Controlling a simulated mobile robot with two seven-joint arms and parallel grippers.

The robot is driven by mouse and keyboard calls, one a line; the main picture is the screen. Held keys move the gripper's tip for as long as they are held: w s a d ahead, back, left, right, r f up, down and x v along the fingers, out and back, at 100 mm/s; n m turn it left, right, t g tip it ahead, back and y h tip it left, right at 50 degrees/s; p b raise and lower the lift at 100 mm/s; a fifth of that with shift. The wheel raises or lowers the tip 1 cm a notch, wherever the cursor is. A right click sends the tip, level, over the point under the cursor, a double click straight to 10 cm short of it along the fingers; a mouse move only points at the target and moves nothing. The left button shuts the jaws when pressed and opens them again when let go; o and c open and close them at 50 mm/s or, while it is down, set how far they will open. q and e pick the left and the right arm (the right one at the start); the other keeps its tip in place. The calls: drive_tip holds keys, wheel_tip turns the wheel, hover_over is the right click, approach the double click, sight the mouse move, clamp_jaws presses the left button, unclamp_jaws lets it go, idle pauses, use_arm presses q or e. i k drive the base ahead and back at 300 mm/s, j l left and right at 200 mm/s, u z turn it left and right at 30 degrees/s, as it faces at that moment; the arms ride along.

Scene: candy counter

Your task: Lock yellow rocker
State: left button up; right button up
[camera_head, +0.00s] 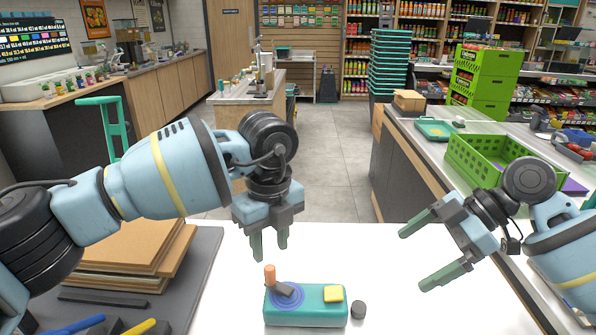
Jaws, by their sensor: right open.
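A teal box (306,317) lies on the white counter at the front centre. The yellow rocker (333,294) sits on the right part of its top. On its left part are a blue-purple disc (287,296) with a dark bar and a small upright orange cylinder (270,275). A dark grey round piece (359,309) stands just right of the box. My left gripper (270,251) points down above and behind the box's left end, fingers apart and empty. My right gripper (414,262) is open and empty, up and to the right of the box, fingers pointing left.
Brown boards (125,250) are stacked on a dark mat (190,305) at the left, with blue and yellow-handled tools in front. A green crate (480,160) stands on the counter behind my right arm. The white counter (345,245) around the box is mostly clear.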

sight(333, 293)
drive_tip(key=k, duration=1)
